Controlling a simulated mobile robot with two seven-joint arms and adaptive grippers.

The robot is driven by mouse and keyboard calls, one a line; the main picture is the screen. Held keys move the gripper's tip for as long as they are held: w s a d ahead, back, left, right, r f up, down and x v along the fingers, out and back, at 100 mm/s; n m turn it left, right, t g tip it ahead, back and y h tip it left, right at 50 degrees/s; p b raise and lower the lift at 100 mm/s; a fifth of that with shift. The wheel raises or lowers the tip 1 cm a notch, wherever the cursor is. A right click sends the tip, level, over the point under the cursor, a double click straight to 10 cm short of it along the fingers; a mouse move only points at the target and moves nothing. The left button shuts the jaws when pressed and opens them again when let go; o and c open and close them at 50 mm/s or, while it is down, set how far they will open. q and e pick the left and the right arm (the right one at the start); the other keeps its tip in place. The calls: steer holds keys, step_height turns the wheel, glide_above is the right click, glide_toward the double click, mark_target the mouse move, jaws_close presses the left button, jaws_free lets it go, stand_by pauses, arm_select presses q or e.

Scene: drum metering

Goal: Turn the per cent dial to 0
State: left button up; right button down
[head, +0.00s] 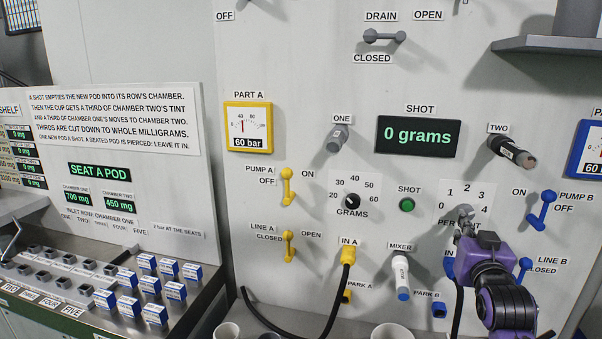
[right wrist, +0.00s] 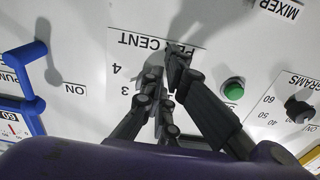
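The per cent dial is on the upright white panel, its scale (head: 467,193) marked 0 to 4 above the PER CENT label. My right gripper (head: 465,216) comes up from the lower right in the head view, its fingertips over the dial's place. The dial's knob and pointer are hidden, so its setting cannot be read. In the right wrist view, upside down, the two dark fingers of my right gripper (right wrist: 167,66) are close together just by the PER CENT label (right wrist: 157,42). Whether they grip the knob cannot be told. My left gripper is not in view.
Left of the dial are the green shot button (head: 407,205) and the grams dial (head: 352,202). To the right are the blue pump B lever (head: 543,208) and line B lever (head: 525,267). The mixer nozzle (head: 401,277) and a black hose (head: 338,300) hang lower.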

steer(key=shift+s+d+r, duration=0.15)
steer(key=shift+d+r, duration=0.1)
steer(key=shift+d, duration=0.4)
steer(key=shift+s+d, duration=0.1)
steer(key=shift+d, duration=0.35)
steer(key=shift+d+f, duration=0.1)
steer(key=shift+f, duration=0.2)
steer(key=v, duration=0.3)
steer(key=f+v, duration=0.1)
steer(key=v, duration=0.1)
steer(key=shift+s, duration=0.2)
